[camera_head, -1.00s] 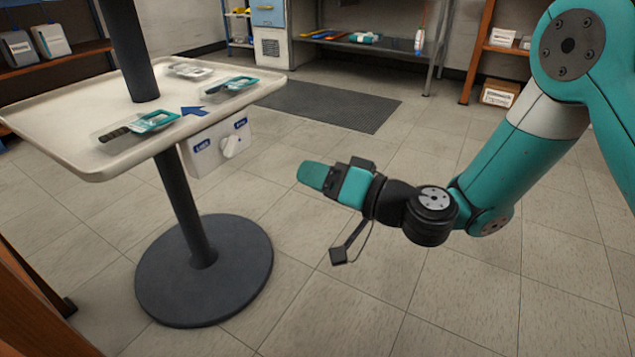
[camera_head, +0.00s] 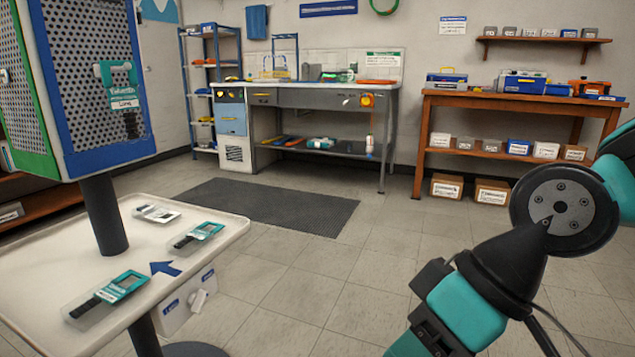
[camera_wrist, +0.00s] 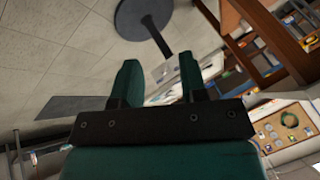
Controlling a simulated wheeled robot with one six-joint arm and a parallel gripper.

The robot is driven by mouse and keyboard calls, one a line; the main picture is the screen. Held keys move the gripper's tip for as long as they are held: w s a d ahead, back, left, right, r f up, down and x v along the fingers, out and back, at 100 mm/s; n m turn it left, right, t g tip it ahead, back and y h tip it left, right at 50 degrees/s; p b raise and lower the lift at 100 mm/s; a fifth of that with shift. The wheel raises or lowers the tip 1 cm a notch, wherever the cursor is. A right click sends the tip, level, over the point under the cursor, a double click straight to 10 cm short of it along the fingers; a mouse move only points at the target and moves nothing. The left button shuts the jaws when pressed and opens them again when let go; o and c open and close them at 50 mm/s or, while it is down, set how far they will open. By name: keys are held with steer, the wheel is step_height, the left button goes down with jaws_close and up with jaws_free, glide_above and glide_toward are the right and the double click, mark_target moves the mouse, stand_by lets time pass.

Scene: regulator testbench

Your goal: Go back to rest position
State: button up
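My gripper (camera_wrist: 157,68) is open in the wrist view, its two teal fingers apart with nothing held between them. In the head view my gripper (camera_head: 408,345) is at the bottom, right of centre, pointing down and left, with its fingertips cut off or hidden by the frame edge. It is out over the floor, apart from the white table (camera_head: 228,228).
Packaged teal-and-black tools (camera_head: 198,237) lie on the white table around a dark post. A blue perforated panel (camera_head: 82,75) holds a hanging tool. A grey workbench (camera_head: 345,92) and wooden shelf table (camera_head: 450,98) stand behind. Open floor lies between, with a dark mat (camera_head: 260,205).

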steer(key=s+d+r+m+h+p, duration=0.1)
steer(key=s+d+r+h+p, duration=0.15)
steer(key=d, duration=0.25)
step_height(320, 180, up, 38)
steer(key=p, duration=3.6)
steer(key=shift+s+d+m+p, duration=0.3)
steer(key=shift+s+p, duration=0.05)
steer(key=shift+s, duration=0.1)
steer(key=shift+f, duration=0.15)
